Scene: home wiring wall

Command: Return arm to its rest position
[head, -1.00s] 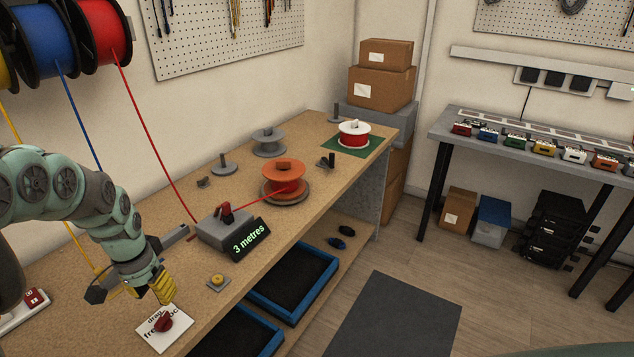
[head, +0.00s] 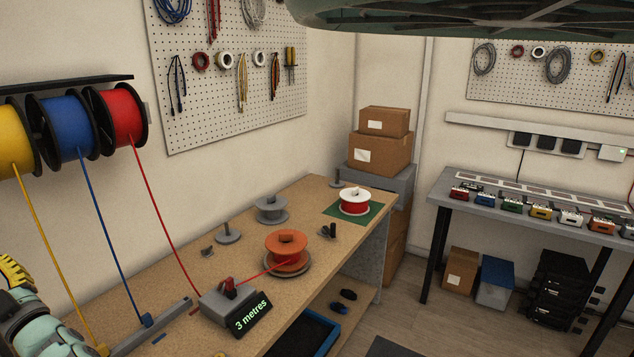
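My gripper (head: 14,275) shows only in part at the lower left edge of the head view, with its yellow ribbed pad pointing up and a pale green arm link below it.
A grey wire measurer (head: 226,304) with a "3 metres" display stands on the bench, with red wire running to an orange spool (head: 287,250). A red-and-white spool (head: 354,202) sits on a green mat. Yellow, blue and red wire reels (head: 122,115) hang at the left.

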